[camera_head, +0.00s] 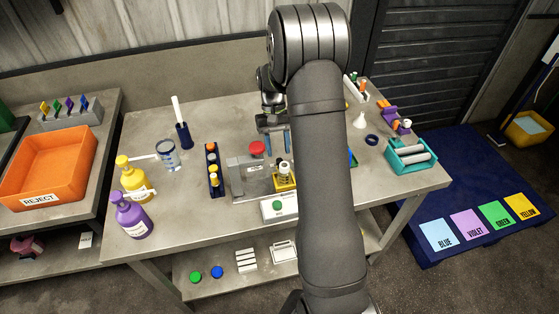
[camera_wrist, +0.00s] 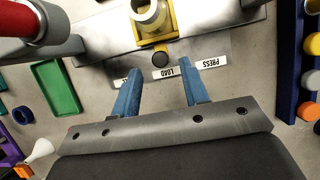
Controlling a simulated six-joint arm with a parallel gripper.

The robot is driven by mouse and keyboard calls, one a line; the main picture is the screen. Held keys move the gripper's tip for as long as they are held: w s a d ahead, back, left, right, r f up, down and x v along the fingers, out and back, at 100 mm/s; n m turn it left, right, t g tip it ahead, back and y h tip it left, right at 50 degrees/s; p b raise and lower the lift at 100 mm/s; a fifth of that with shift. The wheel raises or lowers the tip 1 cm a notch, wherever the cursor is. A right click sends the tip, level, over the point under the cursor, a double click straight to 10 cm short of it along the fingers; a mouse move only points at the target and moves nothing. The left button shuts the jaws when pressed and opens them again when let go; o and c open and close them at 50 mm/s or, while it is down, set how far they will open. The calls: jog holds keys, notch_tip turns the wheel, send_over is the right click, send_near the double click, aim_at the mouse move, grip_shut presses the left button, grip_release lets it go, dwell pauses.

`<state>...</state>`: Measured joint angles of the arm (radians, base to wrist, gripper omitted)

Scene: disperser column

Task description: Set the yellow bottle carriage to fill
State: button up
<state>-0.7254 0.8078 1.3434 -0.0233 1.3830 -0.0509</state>
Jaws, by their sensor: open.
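The yellow bottle carriage (camera_head: 286,184) sits on the grey disperser base on the table, partly hidden by my arm in the head view. In the wrist view the yellow carriage (camera_wrist: 155,32) holds a pale round-necked bottle (camera_wrist: 149,12). A dark round knob (camera_wrist: 160,60) sticks out from it beside the LOAD label (camera_wrist: 164,72). The PRESS label (camera_wrist: 208,63) is to its right; a third label (camera_wrist: 119,83) is mostly hidden behind a finger. My gripper (camera_wrist: 161,76) is open, its blue fingers either side of the knob's line, with nothing between them. My gripper (camera_head: 274,140) also shows beyond the carriage.
A dark rack of small bottles (camera_head: 213,170) stands left of the disperser. Yellow (camera_head: 135,182) and violet (camera_head: 131,217) pump bottles stand farther left. A red knob (camera_head: 257,148) tops the disperser. A teal holder (camera_head: 410,155) is at the right. A green tray (camera_wrist: 57,88) is left in the wrist view.

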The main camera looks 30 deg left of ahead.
aim_at(280, 159)
jog(key=x, duration=0.5)
jog(key=shift+f, duration=0.1)
grip_shut()
